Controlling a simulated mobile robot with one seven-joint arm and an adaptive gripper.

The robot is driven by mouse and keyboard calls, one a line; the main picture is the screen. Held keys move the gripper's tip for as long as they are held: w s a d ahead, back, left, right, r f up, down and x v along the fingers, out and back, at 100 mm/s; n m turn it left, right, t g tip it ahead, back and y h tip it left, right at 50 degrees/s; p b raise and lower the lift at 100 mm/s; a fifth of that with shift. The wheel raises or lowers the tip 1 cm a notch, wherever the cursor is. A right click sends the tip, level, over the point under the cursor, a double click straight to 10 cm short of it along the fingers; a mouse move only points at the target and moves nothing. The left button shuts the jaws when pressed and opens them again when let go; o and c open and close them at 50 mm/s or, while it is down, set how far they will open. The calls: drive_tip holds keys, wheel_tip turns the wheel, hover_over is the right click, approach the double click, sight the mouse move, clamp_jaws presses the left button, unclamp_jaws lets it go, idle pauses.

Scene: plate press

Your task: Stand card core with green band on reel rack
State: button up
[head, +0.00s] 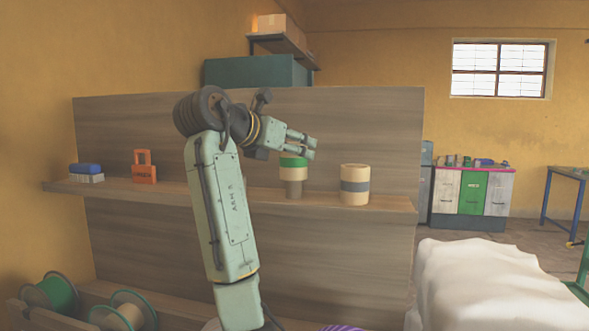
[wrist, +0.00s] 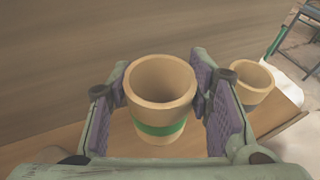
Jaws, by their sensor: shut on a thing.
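The card core with the green band (head: 293,174) is at the shelf, below my gripper's fingers. In the wrist view the core (wrist: 160,86) is upright, its open mouth facing the camera and the green band below the rim. My gripper (head: 312,149) is shut on it, with a purple-padded jaw on each side. A narrower grey-brown part shows under the core in the head view; I cannot tell what it is. A wooden rack (head: 73,320) with cable reels is at the lower left, partly cut off by the frame.
A second card core with a grey band (head: 355,185) stands to the right on the shelf (head: 240,198). An orange padlock-shaped item (head: 144,167) and a blue-topped block (head: 87,172) are at the shelf's left. A white-draped surface (head: 490,290) is at the lower right.

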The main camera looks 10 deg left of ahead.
sight(285, 164)
drive_tip(key=shift+f+p, duration=0.3)
drive_tip(key=shift+f, duration=1.85)
drive_tip(key=o, duration=1.1)
drive_tip(key=b+v, duration=0.4)
drive_tip(key=v, duration=0.8)
